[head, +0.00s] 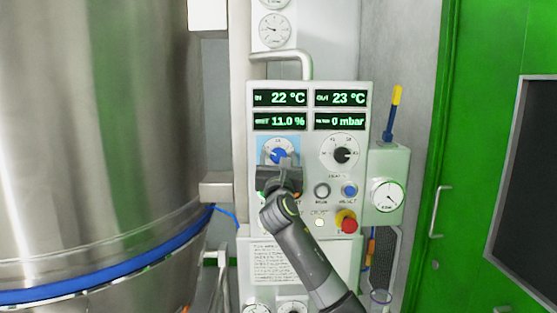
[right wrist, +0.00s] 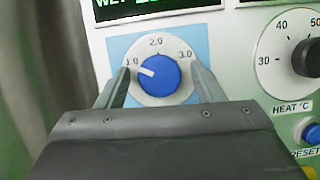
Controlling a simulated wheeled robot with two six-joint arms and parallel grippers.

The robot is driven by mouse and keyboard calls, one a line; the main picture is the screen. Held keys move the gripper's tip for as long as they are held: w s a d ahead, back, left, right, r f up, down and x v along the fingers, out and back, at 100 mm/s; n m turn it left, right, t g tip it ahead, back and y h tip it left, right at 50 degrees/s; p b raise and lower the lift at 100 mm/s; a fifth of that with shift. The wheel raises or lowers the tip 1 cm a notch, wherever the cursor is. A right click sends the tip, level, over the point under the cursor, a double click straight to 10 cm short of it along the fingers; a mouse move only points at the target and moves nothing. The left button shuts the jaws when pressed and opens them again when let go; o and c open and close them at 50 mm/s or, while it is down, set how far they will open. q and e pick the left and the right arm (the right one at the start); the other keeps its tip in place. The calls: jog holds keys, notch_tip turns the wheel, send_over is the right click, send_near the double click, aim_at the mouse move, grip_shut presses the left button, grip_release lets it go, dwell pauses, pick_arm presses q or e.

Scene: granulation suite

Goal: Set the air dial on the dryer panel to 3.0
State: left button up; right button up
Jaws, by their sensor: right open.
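The air dial is a blue knob (right wrist: 160,78) on a white round scale marked 1.0, 2.0 and 3.0, set on a light-blue square. Its white pointer points up-left, at or close to 1.0. In the head view the dial (head: 278,156) is on the left of the dryer panel (head: 308,91), its lower part hidden by my gripper. My right gripper (right wrist: 162,84) is open, one finger on each side of the knob; whether either finger touches it I cannot tell. My left gripper is not in view.
The heat dial (head: 341,155) is to the right of the air dial. Displays read 22 °C, 23 °C, 11.0 % and 0 mbar. A steel vessel (head: 100,120) fills the left.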

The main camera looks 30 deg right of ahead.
jog(key=c, duration=1)
jog(key=shift+o, duration=0.2)
